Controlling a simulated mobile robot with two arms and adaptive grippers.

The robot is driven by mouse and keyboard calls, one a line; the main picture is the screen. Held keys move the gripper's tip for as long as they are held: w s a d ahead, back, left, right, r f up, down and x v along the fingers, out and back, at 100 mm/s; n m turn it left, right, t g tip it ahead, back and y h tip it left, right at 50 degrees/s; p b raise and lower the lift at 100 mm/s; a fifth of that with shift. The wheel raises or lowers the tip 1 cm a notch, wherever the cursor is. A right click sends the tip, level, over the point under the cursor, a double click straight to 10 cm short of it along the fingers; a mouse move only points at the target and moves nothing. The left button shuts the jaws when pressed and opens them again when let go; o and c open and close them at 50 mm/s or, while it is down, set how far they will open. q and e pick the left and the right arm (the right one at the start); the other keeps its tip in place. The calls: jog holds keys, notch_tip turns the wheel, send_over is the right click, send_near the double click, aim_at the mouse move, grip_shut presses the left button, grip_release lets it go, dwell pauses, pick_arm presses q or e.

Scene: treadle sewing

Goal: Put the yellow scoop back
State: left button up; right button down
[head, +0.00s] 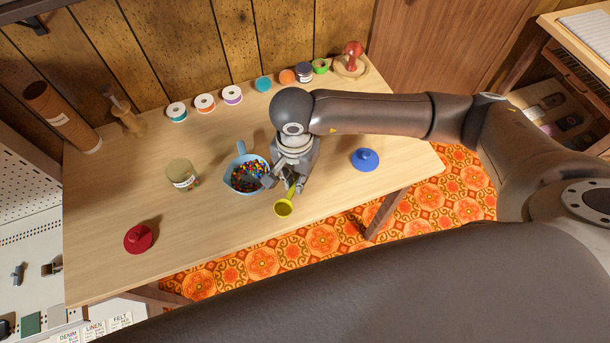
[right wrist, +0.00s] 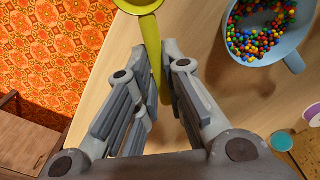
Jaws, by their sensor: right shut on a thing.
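The yellow scoop (head: 284,208) is in my right gripper (head: 292,184), over the front part of the wooden table (head: 130,195). In the right wrist view the scoop's handle (right wrist: 156,62) lies between the two fingers of the right gripper (right wrist: 160,85), and its bowl (right wrist: 138,5) is cut off by the top edge. A light blue bowl (head: 233,183) full of colourful beads stands just left of the gripper; it also shows in the right wrist view (right wrist: 262,65). Whether the scoop touches the table I cannot tell. My left gripper is not in view.
A labelled jar (head: 181,175) stands left of the bowl. A red knobbed lid (head: 139,238) lies front left, a blue one (head: 365,159) to the right. Several spools (head: 205,103) line the back edge. The table's left front is mostly clear.

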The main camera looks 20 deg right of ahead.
aim_at(305, 187)
jog(key=f, duration=0.1)
jog(key=w+d+f, duration=0.1)
jog(key=d+f, duration=0.1)
jog(key=shift+w+d+f+p, duration=0.15)
jog(key=shift+w+f+p, duration=0.15)
jog(key=shift+w, duration=0.1)
notch_tip(305, 187, down, 3)
jog(key=shift+w+d+f, duration=0.1)
jog(key=shift+d, duration=0.05)
jog(key=shift+f, duration=0.15)
jog(key=shift+f, duration=0.2)
jog(key=c, duration=1.5)
grip_release()
jog(key=shift+r, duration=0.1)
